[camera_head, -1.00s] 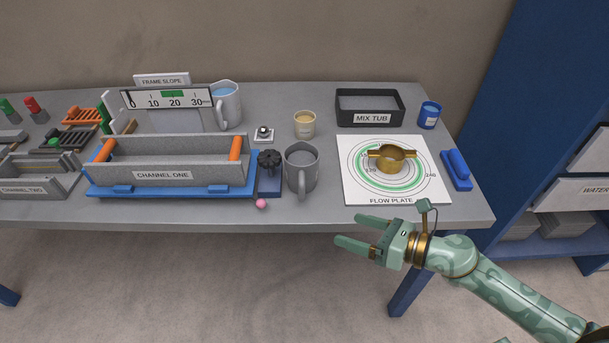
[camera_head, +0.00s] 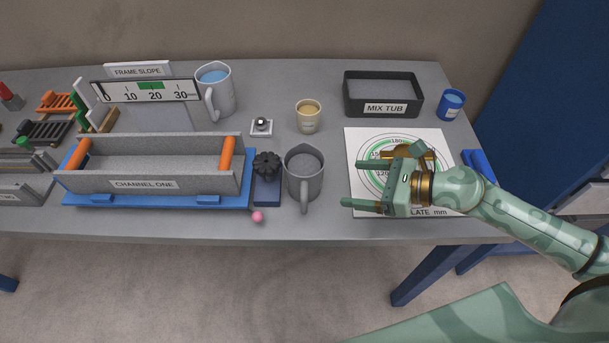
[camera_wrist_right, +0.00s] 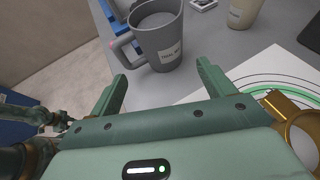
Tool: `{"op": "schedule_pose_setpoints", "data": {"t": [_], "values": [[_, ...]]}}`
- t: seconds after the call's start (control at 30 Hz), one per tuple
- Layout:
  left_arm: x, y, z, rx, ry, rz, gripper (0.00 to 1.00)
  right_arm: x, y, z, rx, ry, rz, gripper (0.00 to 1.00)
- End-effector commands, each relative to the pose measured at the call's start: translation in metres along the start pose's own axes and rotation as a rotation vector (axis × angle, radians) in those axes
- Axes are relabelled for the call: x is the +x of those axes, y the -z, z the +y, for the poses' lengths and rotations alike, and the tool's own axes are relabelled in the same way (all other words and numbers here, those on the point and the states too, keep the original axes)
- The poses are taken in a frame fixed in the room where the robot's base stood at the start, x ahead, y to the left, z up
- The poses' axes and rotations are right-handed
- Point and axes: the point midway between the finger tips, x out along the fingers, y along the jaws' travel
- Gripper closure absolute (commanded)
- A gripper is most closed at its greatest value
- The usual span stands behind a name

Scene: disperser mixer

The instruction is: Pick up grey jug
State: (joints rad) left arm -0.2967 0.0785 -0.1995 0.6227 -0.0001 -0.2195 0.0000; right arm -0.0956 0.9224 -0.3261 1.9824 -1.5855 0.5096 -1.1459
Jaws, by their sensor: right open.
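The grey jug (camera_head: 304,172) stands upright on the table between the black knob and the flow plate in the head view, its handle toward the front edge. In the right wrist view the grey jug (camera_wrist_right: 157,40) is ahead of the fingers, with a label on its side and its handle to the left. My right gripper (camera_head: 351,184) is open and empty, to the right of the jug and apart from it, its fingers pointing left at it. Its two spread fingers also show in the right wrist view (camera_wrist_right: 160,84).
The flow plate (camera_head: 357,206) with a brass ring (camera_head: 426,156) lies under my right arm. A beige cup (camera_head: 308,117) and the mix tub (camera_head: 383,95) stand behind. The channel one trough (camera_head: 150,178), a black knob (camera_head: 266,163) and a pink ball (camera_head: 258,217) are left of the jug.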

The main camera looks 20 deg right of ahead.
Motion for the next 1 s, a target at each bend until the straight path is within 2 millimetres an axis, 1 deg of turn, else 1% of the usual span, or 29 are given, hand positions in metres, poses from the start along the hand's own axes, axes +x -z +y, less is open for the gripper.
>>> {"op": "schedule_pose_setpoints", "data": {"t": [0.03, 0.1, 0.2, 0.3, 0.47, 0.57, 0.7, 0.77, 0.87, 1.0], "values": [[-0.002, -0.005, 0.001, 0.000, -0.001, -0.007, 0.64, 0.014, -0.003, -0.001, 0.001, 0.002, -0.008, 0.18], [-0.003, -0.010, 0.002, 0.000, -0.002, -0.016, 0.64, 0.032, -0.003, -0.001, 0.001, 0.001, -0.007, 0.18], [-0.003, -0.013, 0.001, 0.001, -0.002, -0.021, 0.64, 0.054, -0.002, -0.001, 0.001, 0.001, -0.005, 0.18], [-0.002, -0.012, 0.001, 0.001, -0.001, -0.019, 0.64, 0.070, -0.001, -0.001, 0.002, 0.002, -0.004, 0.18], [-0.001, -0.005, -0.001, 0.001, 0.001, -0.008, 0.64, 0.083, 0.000, -0.001, 0.002, 0.001, -0.002, 0.18], [0.002, -0.003, -0.001, 0.001, 0.001, -0.005, 0.64, 0.097, 0.001, -0.002, 0.003, 0.001, -0.003, 0.18], [0.006, -0.004, -0.001, 0.001, 0.000, -0.007, 0.64, 0.120, 0.002, -0.004, 0.003, 0.001, -0.003, 0.18], [0.007, -0.004, 0.000, 0.001, 0.000, -0.007, 0.64, 0.127, 0.002, -0.004, 0.003, 0.001, -0.003, 0.18], [0.007, -0.004, 0.000, 0.002, 0.000, -0.008, 0.64, 0.132, 0.002, -0.004, 0.002, 0.001, -0.001, 0.18], [0.006, -0.004, 0.000, 0.002, 0.000, -0.008, 0.64, 0.131, 0.002, -0.004, 0.002, 0.002, 0.000, 0.18]]}}
